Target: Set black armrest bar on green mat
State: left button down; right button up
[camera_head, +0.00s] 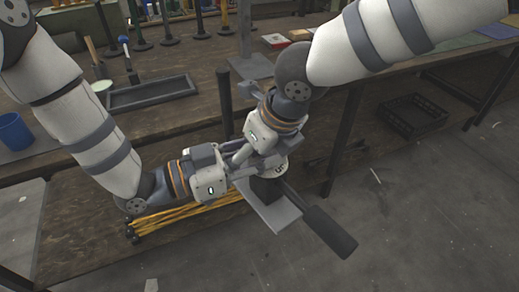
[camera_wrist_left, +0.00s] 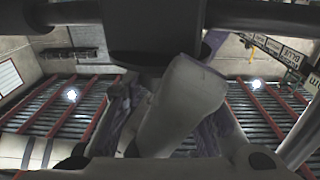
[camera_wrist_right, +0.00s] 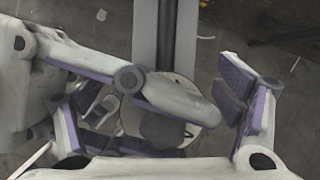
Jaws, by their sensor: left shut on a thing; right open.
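The black armrest bar (camera_head: 330,232) has a thick dark end and a thinner shaft that slants up-left toward my grippers in the head view. The shaft also shows at the top of the right wrist view (camera_wrist_right: 166,38). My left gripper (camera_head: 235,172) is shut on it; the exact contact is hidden. My right gripper (camera_head: 262,150) is open close beside the left one. In the right wrist view its fingers (camera_wrist_right: 170,112) stand apart, with pale gripper parts between them. A dull green mat (camera_head: 452,43) lies on the far right table.
A grey plate (camera_head: 268,212) sits below the grippers. A black tray (camera_head: 150,92) and a blue cup (camera_head: 15,132) are on the left bench. A black crate (camera_head: 415,115) is under the right table. Several upright posts stand along the back. Open floor is at lower right.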

pick_arm(q)
jog(key=shift+r, duration=0.1)
pick_arm(e)
jog(key=c, duration=1.6)
pick_arm(q)
jog(key=c, duration=1.2)
grip_release()
pick_arm(e)
jog(key=shift+a+r, duration=0.1)
jog(key=shift+c, duration=0.9)
